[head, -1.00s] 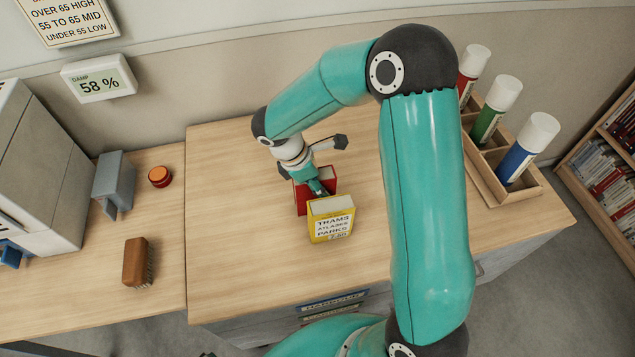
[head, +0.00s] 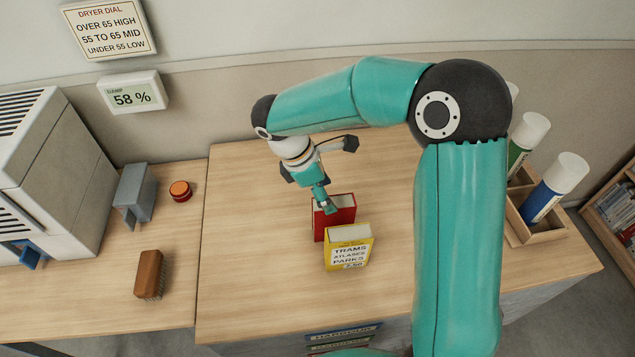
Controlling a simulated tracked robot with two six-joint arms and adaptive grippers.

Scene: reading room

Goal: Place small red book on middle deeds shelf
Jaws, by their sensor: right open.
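A red book (head: 343,216) stands upright on the wooden desk top, just behind a yellow book (head: 348,255) with a white label reading TRAMS, ATLASES, PARKS. My right gripper (head: 319,184) is above and behind the red book. It is open, and its lower end overlaps the red book's top left in the picture. I cannot tell whether it touches the book. My left gripper is not in view. I cannot make out the middle deeds shelf.
Labelled plates (head: 343,333) show at the desk's front edge. A brush (head: 149,274), a red round tin (head: 180,191), a grey holder (head: 136,194) and a white machine (head: 60,170) stand left. A tube rack (head: 524,232) stands right. A sign (head: 109,28) and a 58 % display (head: 132,95) hang behind.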

